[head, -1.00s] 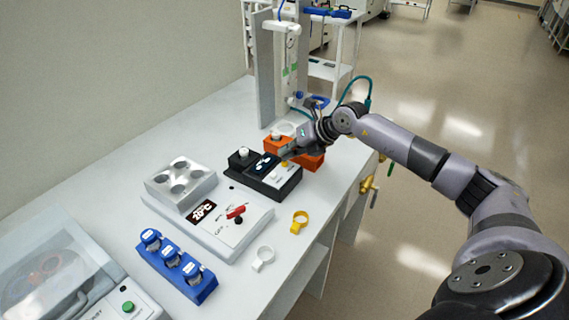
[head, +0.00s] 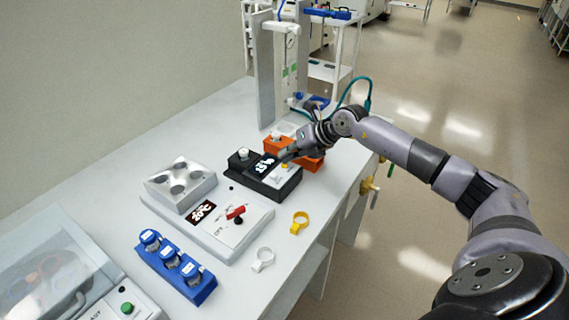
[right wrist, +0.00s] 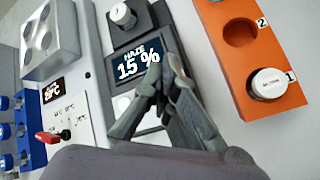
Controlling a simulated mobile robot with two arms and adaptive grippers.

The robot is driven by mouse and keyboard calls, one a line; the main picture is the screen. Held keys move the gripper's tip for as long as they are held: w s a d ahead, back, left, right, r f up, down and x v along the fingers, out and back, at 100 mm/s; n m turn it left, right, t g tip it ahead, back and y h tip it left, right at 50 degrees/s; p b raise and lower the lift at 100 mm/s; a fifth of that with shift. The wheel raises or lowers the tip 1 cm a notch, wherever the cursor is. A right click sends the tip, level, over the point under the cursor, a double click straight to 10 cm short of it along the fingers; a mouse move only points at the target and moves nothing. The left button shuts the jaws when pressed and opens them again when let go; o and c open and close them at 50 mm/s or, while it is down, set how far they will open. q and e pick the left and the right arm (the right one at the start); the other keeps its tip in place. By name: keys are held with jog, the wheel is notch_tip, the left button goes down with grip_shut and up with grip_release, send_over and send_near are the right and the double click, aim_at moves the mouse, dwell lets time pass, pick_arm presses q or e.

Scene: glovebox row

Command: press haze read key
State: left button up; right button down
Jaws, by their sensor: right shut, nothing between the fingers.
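The haze meter (head: 262,174) is a black box with a white key panel and a dark display, on the bench in the head view. In the right wrist view its display (right wrist: 139,58) reads "HAZE 15 %". A white-capped vial (right wrist: 123,16) sits in its top. My right gripper (head: 287,157) is shut and empty, with its fingertips over the meter's front panel. In the right wrist view the fingers (right wrist: 158,77) cover part of the panel, and I cannot tell whether they touch the key. My left gripper is not in view.
An orange rack (head: 312,162) with a white-capped vial stands beside the meter. A heating block (head: 180,183) with a red lever, a blue vial rack (head: 176,268), a yellow ring (head: 300,222) and a white ring (head: 262,259) lie nearer.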

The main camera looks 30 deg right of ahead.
dwell(0.3)
jog(key=shift+r+p, duration=0.65)
jog(key=shift+r, duration=0.15)
notch_tip(320, 180, up, 5)
jog(key=p, duration=0.3)
dwell(0.9)
